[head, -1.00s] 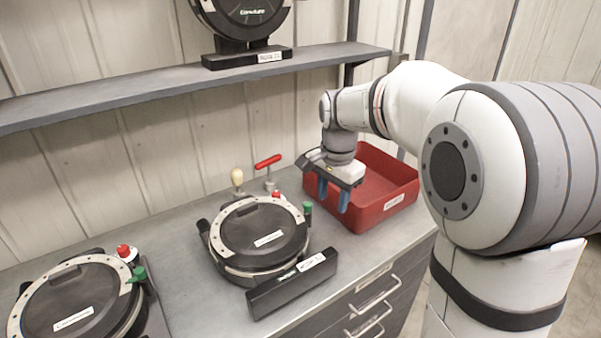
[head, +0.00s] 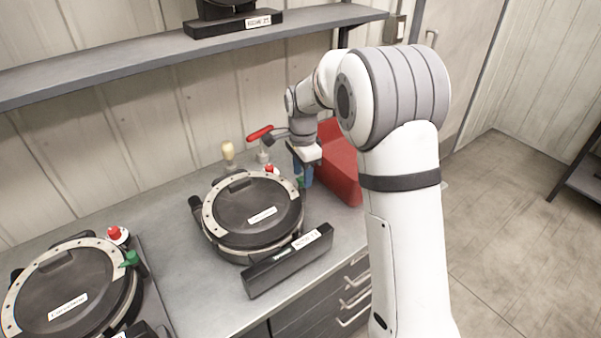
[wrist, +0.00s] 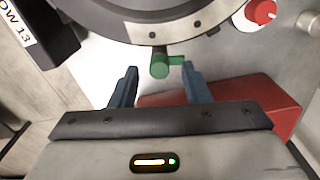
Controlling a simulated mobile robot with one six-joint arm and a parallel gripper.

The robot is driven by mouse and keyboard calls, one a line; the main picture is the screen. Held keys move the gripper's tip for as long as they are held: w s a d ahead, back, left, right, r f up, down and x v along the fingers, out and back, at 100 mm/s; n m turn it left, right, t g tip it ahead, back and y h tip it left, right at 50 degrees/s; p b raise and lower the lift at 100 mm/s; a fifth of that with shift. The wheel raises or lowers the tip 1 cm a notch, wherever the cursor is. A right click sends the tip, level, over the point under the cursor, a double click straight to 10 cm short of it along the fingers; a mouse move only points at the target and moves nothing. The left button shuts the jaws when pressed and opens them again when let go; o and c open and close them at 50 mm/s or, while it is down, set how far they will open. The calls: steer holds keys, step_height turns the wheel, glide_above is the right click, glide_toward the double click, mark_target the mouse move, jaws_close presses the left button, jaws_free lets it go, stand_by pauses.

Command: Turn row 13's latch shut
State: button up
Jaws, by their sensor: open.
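The row 13 meter (head: 248,212) is a round black-lidded unit on the bench, with a label bar (head: 290,262) in front. The label also shows at the top left of the wrist view (wrist: 17,24), reading "OW 13". Its green latch (wrist: 160,63) sits at the lid's rim, with a short arm pointing right in the wrist view. My gripper (wrist: 160,82) is open, its blue fingers on either side of the latch in that view. I see no contact; the depth between them is unclear. In the head view my gripper (head: 304,176) partly hides the latch.
A cream knob (head: 228,152) and a red T-handle (head: 260,133) stand behind. A red bin (head: 340,168) is right of my gripper. Another meter (head: 70,290) is at the left; a shelf (head: 180,57) runs above.

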steer(key=shift+f, duration=0.55)
steer(key=shift+c, duration=0.3)
jaws_close()
